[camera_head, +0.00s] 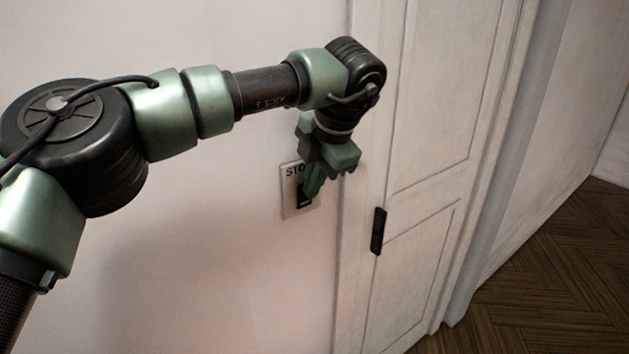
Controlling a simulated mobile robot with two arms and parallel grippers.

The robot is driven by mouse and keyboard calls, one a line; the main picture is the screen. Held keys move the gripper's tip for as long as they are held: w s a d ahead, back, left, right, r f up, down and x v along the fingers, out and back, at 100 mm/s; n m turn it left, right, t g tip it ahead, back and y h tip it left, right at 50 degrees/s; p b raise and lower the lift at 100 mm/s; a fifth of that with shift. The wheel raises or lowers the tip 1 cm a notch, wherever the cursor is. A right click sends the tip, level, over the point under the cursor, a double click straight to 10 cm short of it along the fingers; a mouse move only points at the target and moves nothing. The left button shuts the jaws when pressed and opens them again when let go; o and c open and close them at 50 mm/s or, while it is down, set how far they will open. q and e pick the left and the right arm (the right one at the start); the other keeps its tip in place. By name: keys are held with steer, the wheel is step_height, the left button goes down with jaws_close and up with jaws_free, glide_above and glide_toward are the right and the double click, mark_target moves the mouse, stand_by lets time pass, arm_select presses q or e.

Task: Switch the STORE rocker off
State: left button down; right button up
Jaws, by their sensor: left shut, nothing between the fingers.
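The STORE switch plate (289,206) is a pale plate on the white wall, left of the door frame. Only the letters "STO" show; my gripper covers the rest. Its dark rocker (304,201) shows partly below the fingers. My left gripper (311,192) is shut and empty, with its fingertips over the rocker. I cannot tell whether they touch it, nor which way the rocker is tilted. My right gripper is not in view.
A white panelled door (420,150) with a black handle (378,231) stands just right of the switch. The wall (200,280) below my left arm is bare. A dark wooden floor (560,270) shows at the right.

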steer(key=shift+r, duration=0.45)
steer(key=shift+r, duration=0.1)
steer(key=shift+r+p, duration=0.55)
steer(key=shift+p, duration=0.1)
